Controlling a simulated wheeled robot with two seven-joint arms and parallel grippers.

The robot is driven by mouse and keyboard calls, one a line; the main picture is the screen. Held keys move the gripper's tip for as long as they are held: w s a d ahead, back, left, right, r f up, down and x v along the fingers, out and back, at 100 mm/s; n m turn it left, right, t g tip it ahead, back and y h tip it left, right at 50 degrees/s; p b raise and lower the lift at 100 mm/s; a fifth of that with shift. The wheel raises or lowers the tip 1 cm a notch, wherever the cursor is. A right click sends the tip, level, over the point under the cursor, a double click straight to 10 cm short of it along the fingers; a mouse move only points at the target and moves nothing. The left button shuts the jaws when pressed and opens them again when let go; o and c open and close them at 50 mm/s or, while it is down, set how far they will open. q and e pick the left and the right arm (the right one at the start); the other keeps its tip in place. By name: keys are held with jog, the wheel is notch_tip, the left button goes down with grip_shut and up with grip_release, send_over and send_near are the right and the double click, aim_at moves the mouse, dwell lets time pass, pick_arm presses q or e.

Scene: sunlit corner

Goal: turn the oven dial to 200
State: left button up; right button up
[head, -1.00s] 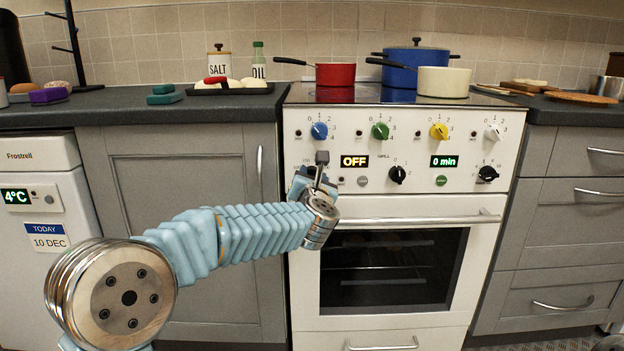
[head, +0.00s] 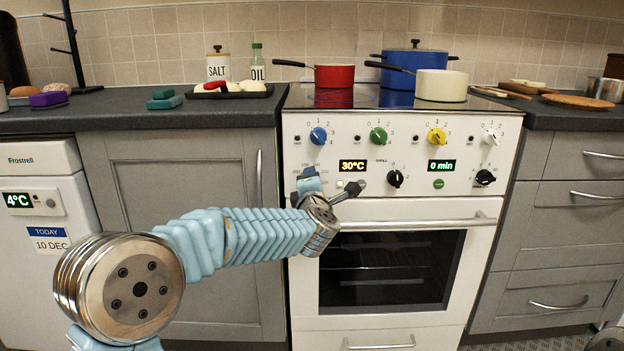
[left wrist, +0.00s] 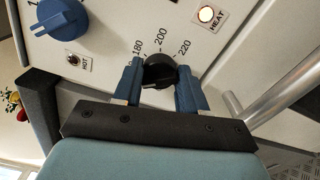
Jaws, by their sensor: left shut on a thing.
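The oven dial (left wrist: 159,75) is a black knob, seen in the left wrist view between the two blue fingers of my left gripper (left wrist: 160,68). The fingers are shut on its sides. The printed marks 180, 200 and 220 show above the dial; I cannot tell which mark its pointer faces. In the head view my left gripper (head: 308,182) is at the left of the oven's control panel and hides the dial. The oven display (head: 352,166) reads 30°C. The HEAT lamp (left wrist: 207,14) is lit. My right gripper is out of view.
Blue (head: 318,136), green (head: 378,137), yellow (head: 437,137) and white (head: 491,137) knobs sit above. Two black knobs (head: 395,179) (head: 485,177) are to the right. The oven door handle (head: 418,220) sticks out just below the panel.

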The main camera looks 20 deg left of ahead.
pick_arm(q)
jog(key=m+p, duration=0.2)
jog(key=m, duration=0.2)
jog(key=shift+d+m, duration=0.15)
jog(key=shift+m, duration=0.15)
jog(key=m+p, duration=0.2)
jog(key=m, duration=0.3)
jog(key=shift+f+p, duration=0.1)
jog(key=shift+p, duration=0.3)
jog(key=m+p, duration=0.3)
jog(key=m, duration=0.2)
jog(key=shift+f+m, duration=0.1)
jog(key=shift+m, duration=0.3)
jog(key=shift+a+f+m+p, duration=0.15)
jog(key=shift+m+p, duration=0.5)
jog(key=shift+m, duration=0.6)
jog(key=shift+a+f+m+p, duration=0.1)
jog(key=shift+m+p, duration=0.55)
jog(key=shift+m, duration=0.6)
jog(key=o, duration=1)
jog(key=shift+r, duration=0.15)
jog(key=b+v, duration=0.1)
jog(key=v, duration=1.3)
jog(key=shift+a, duration=0.1)
